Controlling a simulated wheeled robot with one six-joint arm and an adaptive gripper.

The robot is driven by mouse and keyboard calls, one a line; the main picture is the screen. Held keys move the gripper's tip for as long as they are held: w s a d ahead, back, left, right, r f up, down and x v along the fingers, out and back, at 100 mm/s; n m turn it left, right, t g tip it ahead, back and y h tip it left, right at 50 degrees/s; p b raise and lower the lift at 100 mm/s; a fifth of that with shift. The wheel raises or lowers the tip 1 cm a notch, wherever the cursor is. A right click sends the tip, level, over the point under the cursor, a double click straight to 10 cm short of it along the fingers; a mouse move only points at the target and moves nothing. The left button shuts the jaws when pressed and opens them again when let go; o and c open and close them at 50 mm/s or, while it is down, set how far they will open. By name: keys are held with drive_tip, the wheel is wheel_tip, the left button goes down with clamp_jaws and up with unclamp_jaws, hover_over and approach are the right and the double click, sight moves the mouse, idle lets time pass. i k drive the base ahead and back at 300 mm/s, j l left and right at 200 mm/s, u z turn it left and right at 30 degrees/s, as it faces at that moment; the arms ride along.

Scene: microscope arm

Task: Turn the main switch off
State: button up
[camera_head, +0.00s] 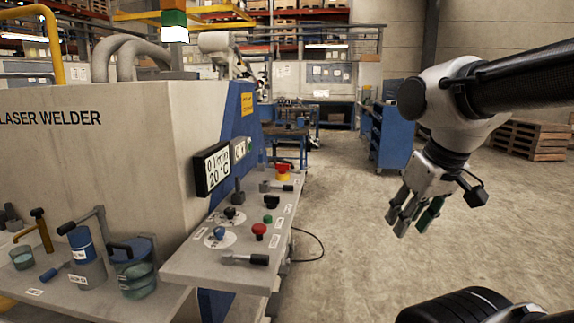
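A sloped control panel (218,268) juts out from the laser welder and carries several controls. A red and yellow switch (283,172) is at its far end; it looks like the main switch, but the labels are too small to read. Nearer are a red mushroom knob (259,231), a green button (267,219), round dials (221,233) and a lever with a black grip (245,259). My gripper (415,226) hangs in the air to the right of the panel, pointing down. Its fingers are apart with nothing between them. It touches no control.
The welder housing (90,165) fills the left, with a small display (217,170) above the panel. Jars and taps (85,250) stand on a ledge at lower left. A blue cabinet (390,138) and pallets (530,138) are farther back.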

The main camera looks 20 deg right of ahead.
sight(283, 167)
drive_tip(key=i+l+u, duration=0.2)
drive_tip(key=l, duration=0.45)
drive_tip(key=l+u, duration=0.2)
drive_tip(key=l, duration=0.45)
drive_tip(key=i+l+u, duration=0.1)
drive_tip(key=l, duration=0.25)
drive_tip(key=i+l+u, duration=0.1)
drive_tip(key=i+l, duration=0.2)
drive_tip(key=i+l+u, duration=0.1)
drive_tip(key=l, duration=0.3)
drive_tip(key=i+l+u, duration=0.1)
drive_tip(key=i+l, duration=0.2)
drive_tip(key=i+l+u, duration=0.15)
drive_tip(key=i+l, duration=0.5)
drive_tip(key=l, duration=0.15)
